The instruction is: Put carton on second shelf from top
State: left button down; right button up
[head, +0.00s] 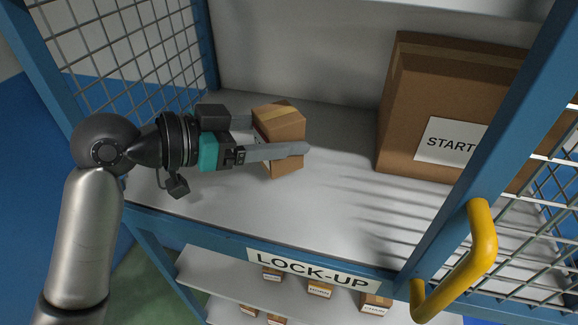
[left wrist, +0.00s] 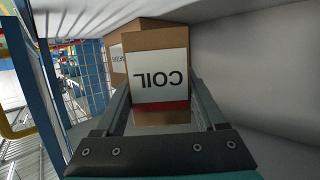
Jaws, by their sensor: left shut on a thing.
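A small brown carton (head: 282,125) with a paler tape strip is between the fingers of my left gripper (head: 278,137), over a grey shelf (head: 230,195). The gripper is shut on it. In the left wrist view, the carton (left wrist: 157,40) shows a white label reading COIL upside down, with a red band along one edge. I cannot tell whether its base touches the shelf or is slightly above it. The shelf's blue front beam carries a LOCK-UP sign (head: 312,271). My right gripper is not in view.
A large brown box (head: 410,110) labelled START stands at the right on the same shelf. Wire mesh (head: 125,50) closes the left side. A blue post (head: 500,140) and yellow handle (head: 470,260) stand front right. Several small cartons sit on a lower shelf (head: 215,275).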

aim_at(280, 167)
pick_arm(q)
notch_tip(280, 167, down, 2)
jog(key=shift+d+f, duration=0.1)
jog(key=shift+f, duration=0.05)
notch_tip(280, 167, down, 4)
jog(key=shift+r, duration=0.1)
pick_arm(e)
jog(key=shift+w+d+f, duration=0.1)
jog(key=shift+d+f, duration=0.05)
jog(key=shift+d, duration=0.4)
pick_arm(q)
jog(key=shift+f, duration=0.2)
jog(key=shift+f, duration=0.1)
grip_release()
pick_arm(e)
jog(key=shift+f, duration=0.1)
